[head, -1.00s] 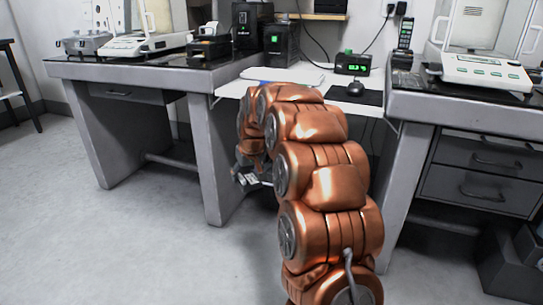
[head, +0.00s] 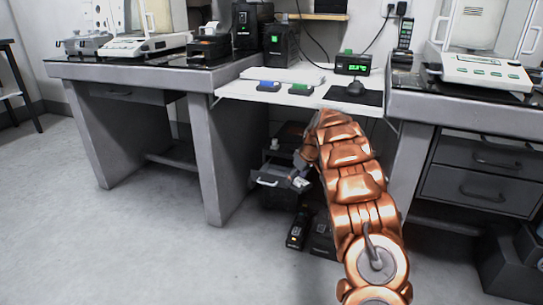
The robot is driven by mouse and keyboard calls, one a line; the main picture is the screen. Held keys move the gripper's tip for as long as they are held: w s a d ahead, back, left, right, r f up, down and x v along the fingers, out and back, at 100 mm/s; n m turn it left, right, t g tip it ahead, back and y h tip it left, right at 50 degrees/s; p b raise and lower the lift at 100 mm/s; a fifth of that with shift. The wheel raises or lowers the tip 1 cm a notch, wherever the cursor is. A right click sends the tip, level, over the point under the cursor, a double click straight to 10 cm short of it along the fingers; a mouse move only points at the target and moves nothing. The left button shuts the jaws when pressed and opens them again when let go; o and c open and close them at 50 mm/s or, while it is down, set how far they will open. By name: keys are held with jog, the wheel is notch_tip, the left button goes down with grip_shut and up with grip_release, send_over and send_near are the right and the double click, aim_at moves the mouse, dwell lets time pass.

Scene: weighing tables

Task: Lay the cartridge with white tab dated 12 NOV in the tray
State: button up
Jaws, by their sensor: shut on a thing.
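My gripper (head: 302,165) is below the desk's front edge, at the end of my copper arm and partly hidden by it. It is shut on a small dark thing with a white patch, which looks like the cartridge with white tab (head: 301,183). Its date is too small to read. It is in front of or over an open dark drawer (head: 270,182); I cannot tell whether they touch. A cartridge with a blue tab (head: 268,87) and one with a green tab (head: 300,90) lie on the white desk. I cannot make out the tray for certain.
The white desk (head: 240,92) stands between two grey weighing tables (head: 150,72) (head: 440,103). A mouse (head: 355,88) on a dark mat and a green-lit display (head: 352,65) stand on its right. Dark objects (head: 298,230) stand on the floor below. Floor to the left is clear.

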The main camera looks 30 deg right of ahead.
aim_at(303, 181)
jog(key=shift+s+d+f+n, duration=0.3)
jog(key=shift+d+f, duration=0.2)
jog(key=shift+s+d+f+n, duration=0.3)
jog(key=shift+d+f, duration=0.2)
jog(key=shift+s+d+f+n+y, duration=0.25)
jog(key=shift+s+f+n+y, duration=0.05)
jog(key=shift+f, duration=0.1)
jog(key=shift+s+d+f+n, duration=0.25)
jog(key=shift+s+f+n, duration=0.15)
jog(key=shift+s+n, duration=0.15)
jog(key=s, duration=0.1)
jog(key=s+r+n, duration=0.1)
jog(key=s, duration=0.1)
jog(key=s+d+n+g+y, duration=0.1)
jog(key=shift+s+r+n, duration=0.15)
jog(key=shift+n, duration=0.1)
